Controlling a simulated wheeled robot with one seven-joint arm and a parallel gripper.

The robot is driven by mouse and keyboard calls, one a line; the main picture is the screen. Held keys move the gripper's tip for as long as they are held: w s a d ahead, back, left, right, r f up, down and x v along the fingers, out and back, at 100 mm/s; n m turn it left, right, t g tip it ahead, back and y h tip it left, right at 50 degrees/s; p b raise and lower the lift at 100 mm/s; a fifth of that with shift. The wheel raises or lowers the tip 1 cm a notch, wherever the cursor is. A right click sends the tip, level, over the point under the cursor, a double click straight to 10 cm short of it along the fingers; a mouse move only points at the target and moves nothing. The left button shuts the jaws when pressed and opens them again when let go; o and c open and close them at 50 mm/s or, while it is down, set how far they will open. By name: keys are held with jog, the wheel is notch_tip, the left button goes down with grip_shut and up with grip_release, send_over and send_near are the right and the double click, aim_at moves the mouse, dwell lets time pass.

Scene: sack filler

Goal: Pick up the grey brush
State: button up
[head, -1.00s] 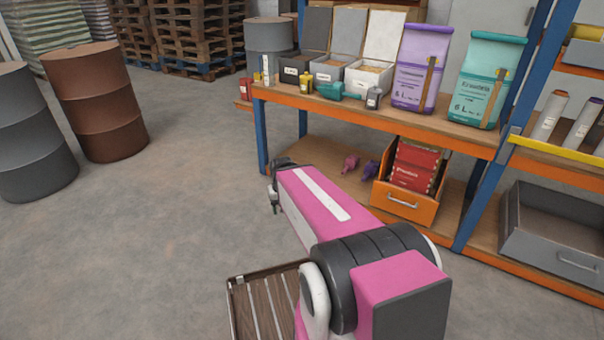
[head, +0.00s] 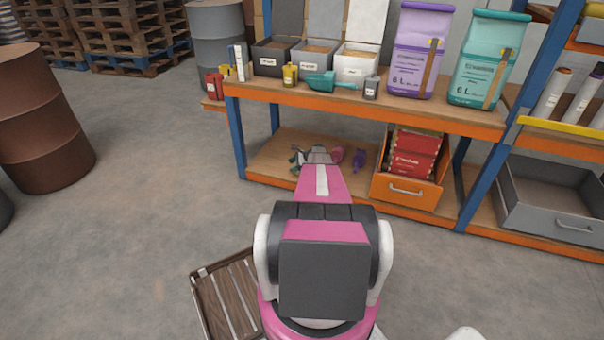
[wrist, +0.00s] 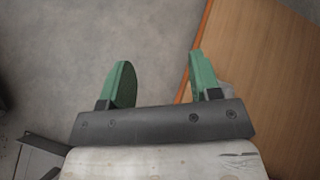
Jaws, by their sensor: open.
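I cannot pick out the grey brush for certain in either view. In the wrist view a small pale grey shape (wrist: 228,88) shows just behind the right finger, at the wooden board, mostly hidden; I cannot tell what it is. My gripper (wrist: 159,64) is open and empty, its two green fingers apart. Its left finger is over the concrete floor and its right finger is by the board's edge. In the head view my gripper (head: 310,156) is at the lower shelf (head: 265,160), left of a pink item (head: 337,155) and a purple item (head: 359,159).
An orange drawer bin (head: 405,190) with red packets stands right of these items. A grey bin (head: 550,200) is farther right. The bench top (head: 450,118) above carries boxes, bottles and two sacks. A slatted wooden crate (head: 225,295) is on the floor.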

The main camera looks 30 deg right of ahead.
jog(key=w+d+f+m+t, duration=0.1)
jog(key=d+f+m+t, duration=0.2)
jog(key=d, duration=0.7)
jog(key=w+d+f+m+t, duration=0.1)
jog(key=d+f+m, duration=0.3)
jog(key=d, duration=0.5)
jog(key=w+a+f, duration=0.2)
jog(key=w+f, duration=0.1)
jog(key=shift+a+f, duration=0.1)
jog(key=shift+f, duration=0.1)
jog(key=shift+x, duration=3.05)
jog(key=shift+s+a, duration=0.15)
jog(key=shift+s, duration=0.1)
jog(key=shift+c, duration=0.3)
jog(key=shift+n, duration=0.3)
grip_shut()
